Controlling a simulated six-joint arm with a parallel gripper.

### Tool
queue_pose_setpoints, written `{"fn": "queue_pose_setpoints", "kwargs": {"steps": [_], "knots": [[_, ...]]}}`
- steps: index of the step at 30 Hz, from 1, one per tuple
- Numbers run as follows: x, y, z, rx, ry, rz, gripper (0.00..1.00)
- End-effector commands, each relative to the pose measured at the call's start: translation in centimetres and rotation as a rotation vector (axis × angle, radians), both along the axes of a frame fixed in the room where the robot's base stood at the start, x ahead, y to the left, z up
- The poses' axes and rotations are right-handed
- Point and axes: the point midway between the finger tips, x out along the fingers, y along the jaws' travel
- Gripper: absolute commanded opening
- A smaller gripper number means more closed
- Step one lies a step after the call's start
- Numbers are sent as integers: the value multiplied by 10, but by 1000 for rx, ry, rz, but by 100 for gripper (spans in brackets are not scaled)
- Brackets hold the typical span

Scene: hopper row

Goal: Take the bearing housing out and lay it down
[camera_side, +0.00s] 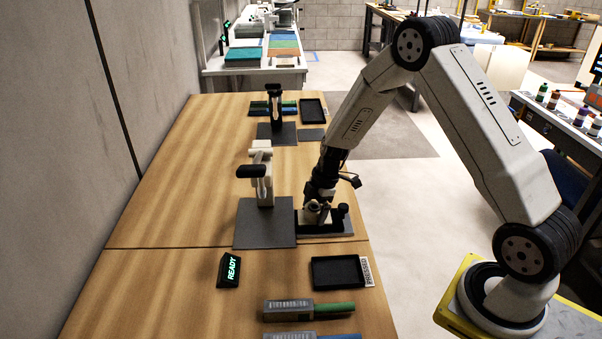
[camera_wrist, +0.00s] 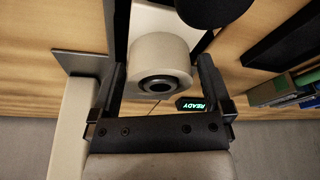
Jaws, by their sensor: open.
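The bearing housing (camera_wrist: 158,58) is a pale round cylinder with a dark-centred metal bearing in its end. In the wrist view it lies between the two fingers of my open gripper (camera_wrist: 161,72); I cannot tell whether either finger touches it. In the side view my gripper (camera_side: 316,203) is low over the dark slide plate (camera_side: 326,230) beside the press (camera_side: 262,172), and largely hides the housing there. A black tray (camera_side: 336,271) labelled PRESSED lies nearer the camera, with its visible floor empty.
A READY display (camera_side: 229,269) stands left of the tray. Grey holders with green (camera_side: 334,309) and blue strips lie at the near edge. A second press (camera_side: 275,105) and tray (camera_side: 313,108) stand farther back. The wooden bench (camera_side: 165,200) is clear at left.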

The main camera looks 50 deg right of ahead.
Motion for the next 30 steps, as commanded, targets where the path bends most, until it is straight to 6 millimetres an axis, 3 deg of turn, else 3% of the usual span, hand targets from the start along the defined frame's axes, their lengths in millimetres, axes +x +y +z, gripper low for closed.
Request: {"fn": "queue_pose_setpoints", "kwargs": {"steps": [7, 16, 17, 18, 24, 30], "knots": [[0, 0, 0, 0, 0, 0, 97], [0, 0, 0, 0, 0, 0, 2], [0, 0, 0, 0, 0, 0, 0], [0, 0, 0, 0, 0, 0, 67], [0, 0, 0, 0, 0, 0, 3], [1, 0, 1, -1, -2, -1, 0]]}}
